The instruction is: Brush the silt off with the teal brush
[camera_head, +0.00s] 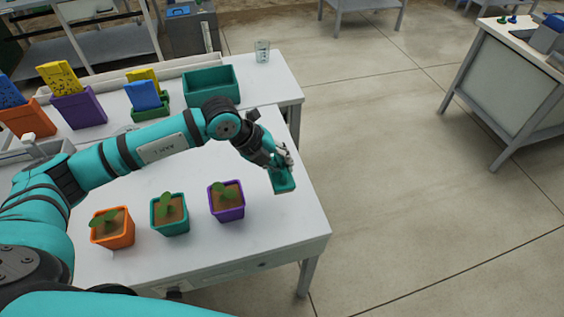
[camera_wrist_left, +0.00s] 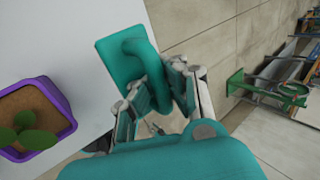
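The teal brush (camera_head: 284,182) is a flat block with a looped handle, at the right edge of the white table. It also shows in the left wrist view (camera_wrist_left: 116,58). My left gripper (camera_head: 281,157) is at its handle, with the fingers on both sides of it in the left wrist view (camera_wrist_left: 160,98), and looks shut on it. I cannot tell whether the brush touches the tabletop. Its underside is hidden. I see no clear patch of silt. My right gripper is not in view.
Orange (camera_head: 112,230), teal (camera_head: 170,218) and purple (camera_head: 227,204) plant pots stand on the white table (camera_head: 250,235), left of the brush. Behind are a teal bin (camera_head: 211,87), several coloured containers and a glass beaker (camera_head: 263,52). Open floor lies right.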

